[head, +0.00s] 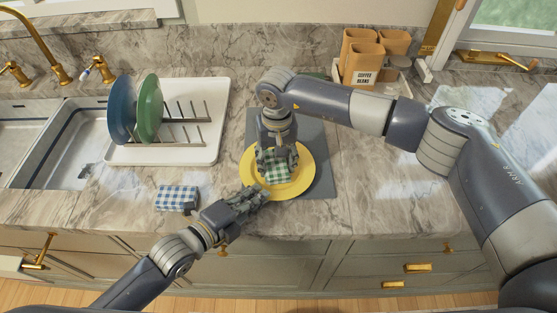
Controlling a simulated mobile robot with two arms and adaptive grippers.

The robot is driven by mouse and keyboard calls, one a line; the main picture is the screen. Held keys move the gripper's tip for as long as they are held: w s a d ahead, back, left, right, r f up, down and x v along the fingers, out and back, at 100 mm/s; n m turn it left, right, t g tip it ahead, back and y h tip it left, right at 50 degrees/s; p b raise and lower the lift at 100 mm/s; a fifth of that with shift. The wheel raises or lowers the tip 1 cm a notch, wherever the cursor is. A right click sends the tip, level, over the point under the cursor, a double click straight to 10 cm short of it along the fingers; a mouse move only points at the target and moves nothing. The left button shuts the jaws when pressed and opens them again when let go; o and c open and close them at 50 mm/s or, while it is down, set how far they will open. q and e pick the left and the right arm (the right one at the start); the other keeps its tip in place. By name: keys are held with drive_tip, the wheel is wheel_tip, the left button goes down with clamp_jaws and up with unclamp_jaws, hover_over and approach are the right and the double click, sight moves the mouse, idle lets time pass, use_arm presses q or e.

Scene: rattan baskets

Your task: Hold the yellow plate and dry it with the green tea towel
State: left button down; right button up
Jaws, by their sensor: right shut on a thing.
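The yellow plate (305,178) lies on a dark grey mat (318,133) on the marble counter. The green-and-white checked tea towel (277,174) is bunched on the plate's upper face. My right gripper (277,158) comes down from above and is shut on the towel, pressing it near the plate's middle and hiding part of both. My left gripper (258,194) is at the plate's front-left rim. Its fingers overlap the rim, but I cannot tell whether they are closed on it.
A blue checked cloth (176,197) lies folded at the counter's front edge. A white dish rack (215,135) holds a blue plate (121,110) and a green plate (149,108). The sink (60,155) is far left. Canisters (361,55) stand behind. Counter right of the mat is clear.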

drive_tip(key=shift+s+d+f, duration=0.1)
drive_tip(key=shift+d+f, duration=0.05)
drive_tip(key=shift+d, duration=0.85)
drive_tip(key=shift+s, duration=0.4)
drive_tip(key=shift+d, duration=0.15)
drive_tip(key=shift+w+d, duration=0.1)
drive_tip(key=shift+w, duration=0.25)
drive_tip(key=shift+w+a+r, duration=0.1)
drive_tip(key=shift+a+r, duration=0.1)
drive_tip(key=shift+a, duration=0.65)
drive_tip(key=shift+w+a+r, duration=0.1)
drive_tip(key=shift+a+r, duration=0.05)
drive_tip(key=shift+a, duration=0.65)
drive_tip(key=shift+w+d+r, duration=0.1)
drive_tip(key=shift+w+d, duration=0.25)
drive_tip(key=shift+s+d+r, duration=0.1)
drive_tip(key=shift+s+d, duration=0.1)
drive_tip(key=shift+d, duration=0.35)
drive_tip(key=shift+r, duration=3.45)
